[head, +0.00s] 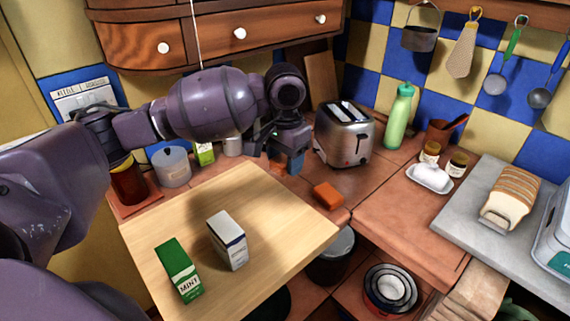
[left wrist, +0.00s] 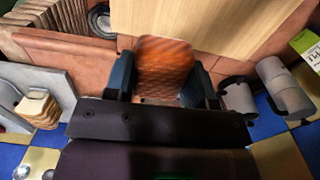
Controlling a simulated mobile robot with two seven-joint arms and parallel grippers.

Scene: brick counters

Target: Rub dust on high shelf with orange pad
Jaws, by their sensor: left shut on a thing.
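My left gripper (head: 287,162) reaches over the counter beside the toaster, fingers pointing down. In the left wrist view, it is shut on an orange pad (left wrist: 165,68) with a textured face, between its two dark fingers. In the head view, only a bit of orange shows by the fingertips. An orange block (head: 328,196) lies on the tiled counter to the right of the gripper, in front of the toaster. A wooden cabinet with drawers (head: 215,38) hangs above. No high shelf top or dust can be made out. My right gripper is not in view.
A steel toaster (head: 345,138) stands close right of the gripper, with a green bottle (head: 398,118) beyond. A wooden board (head: 205,205) holds a mint box (head: 178,272) and a white box (head: 228,240). A grey canister (head: 171,168) stands left. Bread (head: 512,196) is at right.

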